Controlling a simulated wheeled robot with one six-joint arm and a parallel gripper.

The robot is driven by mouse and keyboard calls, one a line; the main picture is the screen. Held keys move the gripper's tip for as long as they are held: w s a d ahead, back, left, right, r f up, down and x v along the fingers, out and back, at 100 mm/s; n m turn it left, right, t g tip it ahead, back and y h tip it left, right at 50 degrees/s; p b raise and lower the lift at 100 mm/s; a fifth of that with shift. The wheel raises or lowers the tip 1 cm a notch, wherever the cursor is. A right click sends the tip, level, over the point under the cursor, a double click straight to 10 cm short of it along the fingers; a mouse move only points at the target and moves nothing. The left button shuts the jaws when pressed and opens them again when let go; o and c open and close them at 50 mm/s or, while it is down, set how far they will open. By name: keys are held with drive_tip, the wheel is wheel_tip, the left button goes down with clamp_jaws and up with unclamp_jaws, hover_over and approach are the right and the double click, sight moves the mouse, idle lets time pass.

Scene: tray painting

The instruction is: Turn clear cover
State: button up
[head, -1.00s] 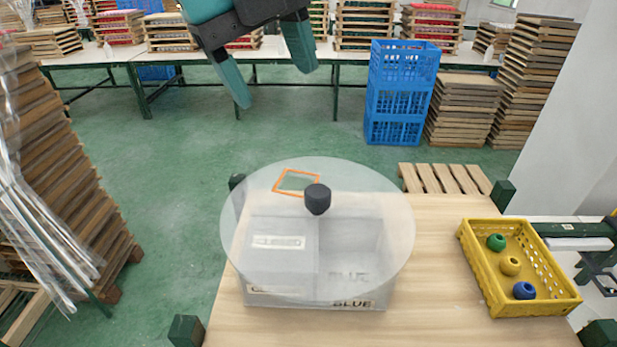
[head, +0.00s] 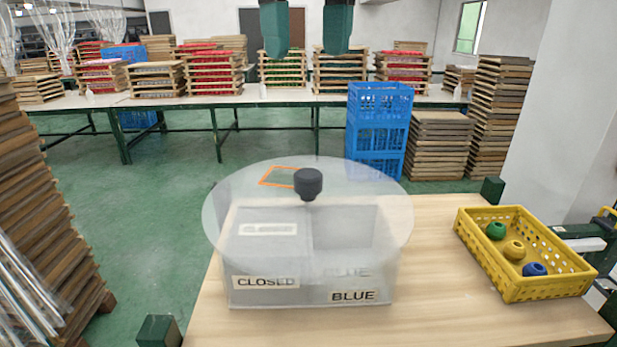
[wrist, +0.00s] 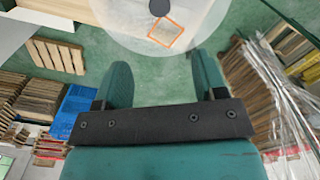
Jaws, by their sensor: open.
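A round clear cover (head: 350,222) lies flat over a grey box (head: 310,292) on the wooden table. A dark knob (head: 308,184) stands up at its middle. An orange outline (head: 279,176) marks the cover toward its far left side. The box front carries the labels CLOSED at the left and BLUE at the right. My gripper (head: 308,50) is open and empty, high above and beyond the cover, with its fingers pointing down. In the wrist view, the cover (wrist: 195,25) with its knob (wrist: 159,7) shows ahead of the open fingers, apart from them.
Stacked blue crates (head: 378,125) and wooden racks (head: 440,145) stand behind. The tabletop between box and basket is clear.

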sight(309, 173)
wheel_tip(309, 173, down, 16)
drive_tip(key=shift+f+p, duration=0.1)
drive_tip(key=shift+p, duration=0.3)
